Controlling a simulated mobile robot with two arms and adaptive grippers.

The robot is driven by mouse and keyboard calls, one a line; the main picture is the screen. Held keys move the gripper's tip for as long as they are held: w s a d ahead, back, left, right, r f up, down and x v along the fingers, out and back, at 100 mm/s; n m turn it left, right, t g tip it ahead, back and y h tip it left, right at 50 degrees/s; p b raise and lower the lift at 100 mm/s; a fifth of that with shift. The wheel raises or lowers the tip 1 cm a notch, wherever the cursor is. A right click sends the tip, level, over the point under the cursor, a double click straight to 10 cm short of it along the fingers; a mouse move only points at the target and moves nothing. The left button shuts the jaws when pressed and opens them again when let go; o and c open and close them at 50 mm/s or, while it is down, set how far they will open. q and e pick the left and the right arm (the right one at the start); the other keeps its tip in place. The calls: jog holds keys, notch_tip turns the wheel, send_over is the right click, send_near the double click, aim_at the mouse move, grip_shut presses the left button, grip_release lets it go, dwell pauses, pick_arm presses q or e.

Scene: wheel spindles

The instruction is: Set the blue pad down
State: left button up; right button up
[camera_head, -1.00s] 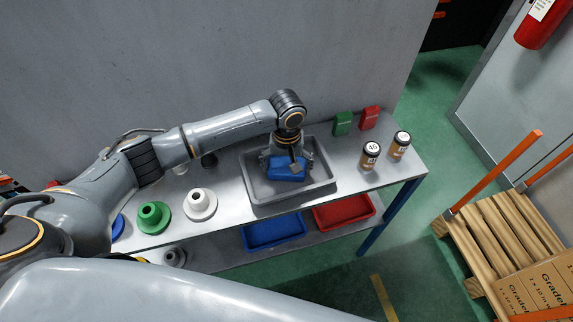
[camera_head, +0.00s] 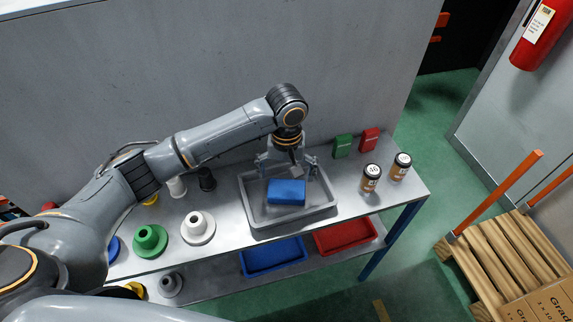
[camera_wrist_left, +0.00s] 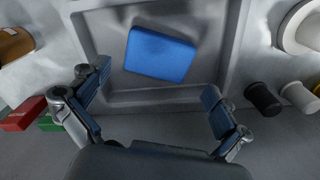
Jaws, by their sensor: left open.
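The blue pad (camera_head: 286,191) lies in the grey tray (camera_head: 262,222) on the table. In the left wrist view the blue pad (camera_wrist_left: 159,54) rests on the tray floor, apart from both fingers. My left gripper (camera_head: 288,168) is above the back part of the tray, wide open and empty. In the left wrist view my left gripper (camera_wrist_left: 152,92) shows its two fingers spread to either side, with the pad beyond them. My right gripper is not in view.
Green (camera_head: 343,146) and red (camera_head: 369,140) pads stand behind the tray's right side. Two labelled jars (camera_head: 370,178) stand to the right. Green (camera_head: 150,240) and white (camera_head: 198,228) spindles stand to the left. Blue (camera_head: 274,256) and red (camera_head: 345,235) bins sit on the lower shelf.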

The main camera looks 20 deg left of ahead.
aim_at(286, 190)
pick_arm(q)
notch_tip(286, 190, up, 5)
jog(key=shift+r+b, duration=0.1)
jog(key=shift+b, duration=0.2)
dwell(0.4)
